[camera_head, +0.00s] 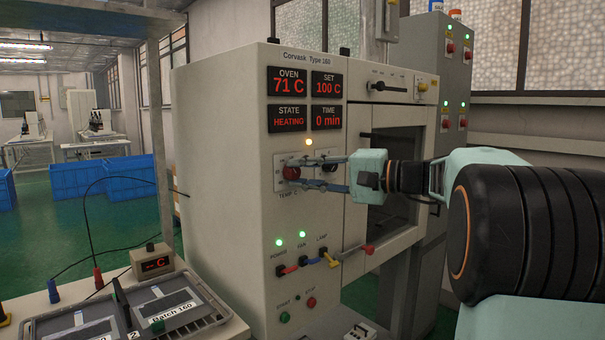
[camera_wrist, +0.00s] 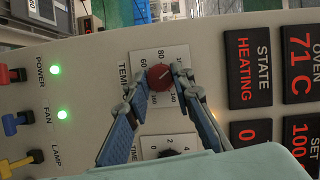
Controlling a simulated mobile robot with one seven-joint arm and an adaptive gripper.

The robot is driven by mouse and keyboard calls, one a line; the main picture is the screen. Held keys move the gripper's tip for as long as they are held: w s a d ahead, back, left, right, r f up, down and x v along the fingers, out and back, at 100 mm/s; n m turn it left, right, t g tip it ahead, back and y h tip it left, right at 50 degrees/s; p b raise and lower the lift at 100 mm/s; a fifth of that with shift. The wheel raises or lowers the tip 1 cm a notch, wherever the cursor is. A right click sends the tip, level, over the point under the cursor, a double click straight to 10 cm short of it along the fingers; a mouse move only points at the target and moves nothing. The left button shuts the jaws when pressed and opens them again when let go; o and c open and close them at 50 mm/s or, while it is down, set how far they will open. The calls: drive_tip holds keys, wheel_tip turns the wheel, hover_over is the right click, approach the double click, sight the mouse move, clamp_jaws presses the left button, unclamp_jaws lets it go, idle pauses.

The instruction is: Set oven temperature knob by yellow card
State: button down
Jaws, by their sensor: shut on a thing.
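The oven (camera_head: 228,130) has a red temperature knob (camera_head: 291,172) on a white scale plate. The knob also shows in the wrist view (camera_wrist: 160,77), where its light pointer line slants to the upper right. My gripper (camera_head: 290,171) has its two fingers on either side of this knob, shut on it; the fingertips also show in the wrist view (camera_wrist: 160,84). The SET display (camera_head: 328,85) reads 100 C and the OVEN display (camera_head: 291,82) reads 71 C. The STATE display (camera_head: 287,118) reads HEATING. I cannot make out a yellow card.
A dark time knob (camera_head: 329,164) sits right of the red one, behind a finger. A tray labelled Batch 160 (camera_head: 215,323) lies on the bench at lower left.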

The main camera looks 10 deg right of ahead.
drive_tip(key=shift+r, duration=0.1)
drive_tip(key=c, duration=1.7)
unclamp_jaws()
drive_tip(key=v, duration=1.2)
